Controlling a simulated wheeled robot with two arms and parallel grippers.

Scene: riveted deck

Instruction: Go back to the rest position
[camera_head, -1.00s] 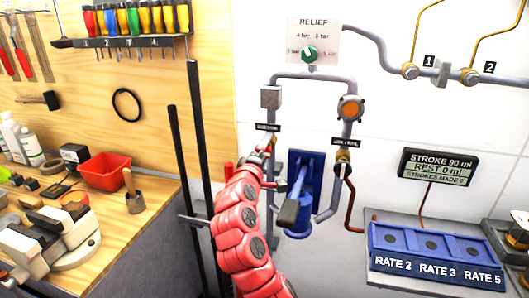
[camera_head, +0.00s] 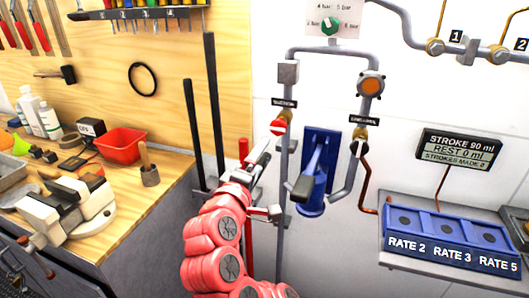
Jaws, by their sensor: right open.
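My right arm, red and segmented, comes up from the bottom. Its gripper (camera_head: 268,182) is open and empty, left of the pump and below the red-and-white valve knob (camera_head: 279,126). It appears apart from the knob. The blue pump (camera_head: 322,146) is on the white wall, with its lever (camera_head: 310,172) slanting down to the left. The gripper overlaps the left pipe in the picture; I cannot tell whether they touch. My left gripper is not in view.
The workbench (camera_head: 118,205) at left holds a vise (camera_head: 65,212), a red bin (camera_head: 121,145) and bottles. Dark upright posts (camera_head: 213,110) stand behind my arm. The blue rate panel (camera_head: 448,237) is at right, below the display (camera_head: 459,148). The relief dial (camera_head: 329,26) is above.

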